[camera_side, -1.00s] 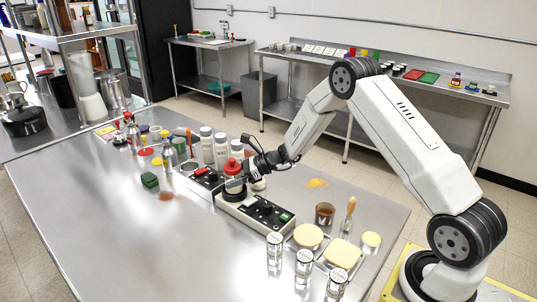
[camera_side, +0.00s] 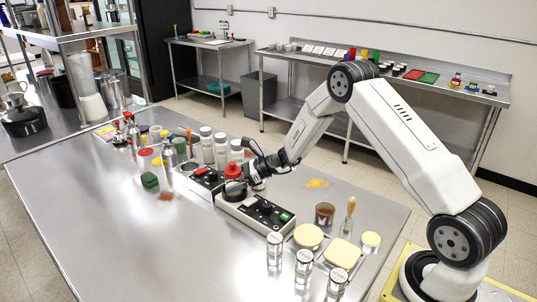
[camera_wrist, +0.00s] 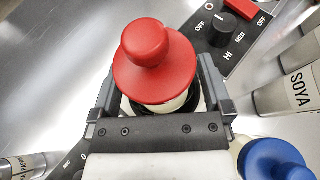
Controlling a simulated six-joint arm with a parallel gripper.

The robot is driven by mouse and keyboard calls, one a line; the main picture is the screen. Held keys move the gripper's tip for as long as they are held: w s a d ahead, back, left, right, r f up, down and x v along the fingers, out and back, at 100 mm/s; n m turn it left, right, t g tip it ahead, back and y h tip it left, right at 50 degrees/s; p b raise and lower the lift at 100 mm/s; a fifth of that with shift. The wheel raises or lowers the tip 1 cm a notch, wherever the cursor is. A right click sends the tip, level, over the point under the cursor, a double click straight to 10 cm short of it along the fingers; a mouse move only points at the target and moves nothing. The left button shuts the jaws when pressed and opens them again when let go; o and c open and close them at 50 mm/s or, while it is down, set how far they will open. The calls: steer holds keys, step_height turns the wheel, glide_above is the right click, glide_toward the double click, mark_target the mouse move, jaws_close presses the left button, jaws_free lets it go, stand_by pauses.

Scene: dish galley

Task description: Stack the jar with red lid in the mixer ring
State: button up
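The jar with the red lid (camera_wrist: 155,62) has a cream body and stands between the fingers of my gripper (camera_wrist: 163,95) in the wrist view. In the side view its red lid (camera_side: 233,170) shows over the near black-and-white control unit, with the body mostly hidden. A dark ring, seemingly the mixer ring (camera_side: 236,188), lies directly below the lid. Dark rim also shows around the body in the wrist view. The jar looks low in or over the ring; its base is hidden. One finger lies on each side; whether they press on the body cannot be told.
A blue-lidded jar (camera_wrist: 275,160) and a SOYA canister (camera_wrist: 285,92) stand close on the right in the wrist view. A knob panel (camera_wrist: 228,35) lies beyond.

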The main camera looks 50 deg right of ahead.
steer(key=shift+r, duration=0.15)
steer(key=shift+r, duration=0.2)
steer(key=v, duration=1.2)
steer(key=shift+a, duration=0.1)
steer(key=s+a+n+g+h, duration=0.3)
steer(key=s+a+n, duration=0.3)
steer(key=s+n, duration=0.4)
steer(key=s+a+r+n+g+h, duration=0.1)
steer(key=s+a+n+g+h, duration=0.3)
steer(key=s+n, duration=0.6)
steer(key=a+n+h, duration=0.2)
steer(key=a+n, duration=0.1)
steer(key=n, duration=0.4)
steer(key=shift+s+r+h, duration=0.2)
steer(key=shift+r+h, duration=0.1)
